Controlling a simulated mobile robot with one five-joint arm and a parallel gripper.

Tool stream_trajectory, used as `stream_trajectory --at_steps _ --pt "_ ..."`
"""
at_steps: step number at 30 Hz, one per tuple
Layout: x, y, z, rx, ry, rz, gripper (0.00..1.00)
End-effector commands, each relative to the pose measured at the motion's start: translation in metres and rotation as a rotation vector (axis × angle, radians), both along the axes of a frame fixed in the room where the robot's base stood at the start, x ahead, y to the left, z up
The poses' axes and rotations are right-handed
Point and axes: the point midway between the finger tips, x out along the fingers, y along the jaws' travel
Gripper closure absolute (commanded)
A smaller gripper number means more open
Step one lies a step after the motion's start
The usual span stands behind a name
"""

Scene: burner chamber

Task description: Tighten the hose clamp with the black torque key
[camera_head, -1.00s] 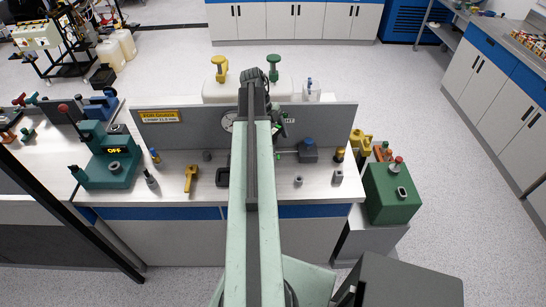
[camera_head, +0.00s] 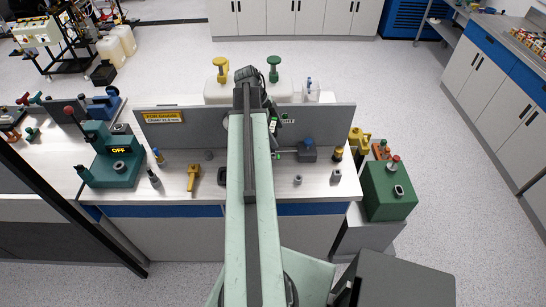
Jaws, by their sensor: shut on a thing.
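My arm reaches straight out over the bench, and its wrist bends down near the back panel. My gripper (camera_head: 283,119) shows only in part, small and dark, just right of the arm in front of the panel. It is shut on a dark thing that I take to be the black torque key, mostly hidden. I cannot make out the hose clamp; the arm covers the middle of the bench.
The back panel (camera_head: 340,117) runs behind the bench top (camera_head: 330,190). A yellow tool (camera_head: 193,177), a teal unit reading OFF (camera_head: 117,165) and several small fittings stand on the bench. A green box (camera_head: 388,190) stands beyond the right end. The bench's front right is mostly clear.

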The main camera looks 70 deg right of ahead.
Motion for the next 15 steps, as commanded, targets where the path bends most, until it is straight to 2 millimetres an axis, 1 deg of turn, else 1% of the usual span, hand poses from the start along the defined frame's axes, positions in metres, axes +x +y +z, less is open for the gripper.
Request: stream_trajectory --at_steps 1,3,10,11,15 --pt "-0.0007 0.0012 0.0001 -0.001 -0.001 0.042 0.86" --pt "-0.0001 -0.0004 0.0001 0.0 0.0 0.07 0.86" --pt "0.0 -0.0008 0.0 0.001 0.0 0.082 0.86" --pt "-0.0001 -0.0003 0.0001 0.0 -0.001 0.106 0.86" --pt "-0.0005 0.0006 0.0001 -0.001 -0.001 0.352 0.86"
